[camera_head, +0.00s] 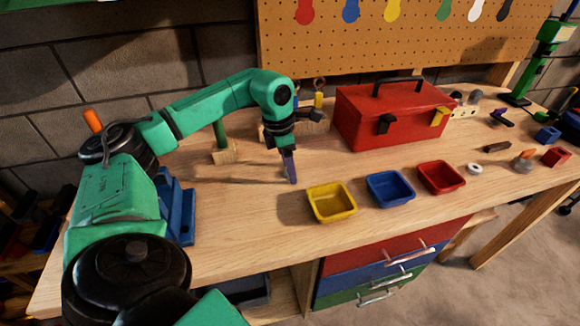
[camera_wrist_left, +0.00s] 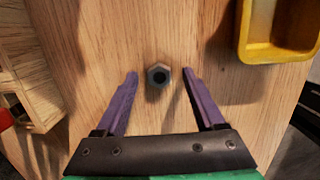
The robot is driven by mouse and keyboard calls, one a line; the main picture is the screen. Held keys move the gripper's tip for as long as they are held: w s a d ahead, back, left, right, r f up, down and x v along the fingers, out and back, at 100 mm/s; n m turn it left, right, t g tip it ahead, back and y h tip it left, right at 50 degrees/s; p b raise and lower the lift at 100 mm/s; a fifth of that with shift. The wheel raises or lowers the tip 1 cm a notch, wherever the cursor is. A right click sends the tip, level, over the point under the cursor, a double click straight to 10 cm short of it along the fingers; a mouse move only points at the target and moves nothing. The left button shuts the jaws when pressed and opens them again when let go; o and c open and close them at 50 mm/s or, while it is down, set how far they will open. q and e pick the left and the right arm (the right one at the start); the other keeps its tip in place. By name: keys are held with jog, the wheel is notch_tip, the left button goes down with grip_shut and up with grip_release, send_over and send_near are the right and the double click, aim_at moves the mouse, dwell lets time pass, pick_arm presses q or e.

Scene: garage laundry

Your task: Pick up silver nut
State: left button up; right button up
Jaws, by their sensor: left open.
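The silver nut (camera_wrist_left: 158,75) lies on the wooden workbench in the left wrist view, a grey hexagon with a dark hole. My left gripper (camera_wrist_left: 158,72) is open, with its two purple fingers on either side of the nut and apart from it. In the head view my left gripper (camera_head: 291,181) points down over the bench, to the left of the yellow bin. The nut cannot be made out in the head view. My right gripper is not in view.
The yellow bin (camera_head: 331,203) stands right of the gripper, followed by the blue bin (camera_head: 390,189) and red bin (camera_head: 441,178). A red toolbox (camera_head: 392,116) stands behind them. A wooden block (camera_head: 223,157) is to the left. The bench front is clear.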

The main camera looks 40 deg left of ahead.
pick_arm(q)
grip_shut()
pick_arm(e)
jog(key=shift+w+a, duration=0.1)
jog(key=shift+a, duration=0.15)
pick_arm(q)
jog(key=shift+r, duration=0.3)
notch_tip(320, 180, up, 20)
jog(key=p, duration=0.4)
jog(key=shift+f+p, duration=0.25)
jog(key=shift+p, duration=0.05)
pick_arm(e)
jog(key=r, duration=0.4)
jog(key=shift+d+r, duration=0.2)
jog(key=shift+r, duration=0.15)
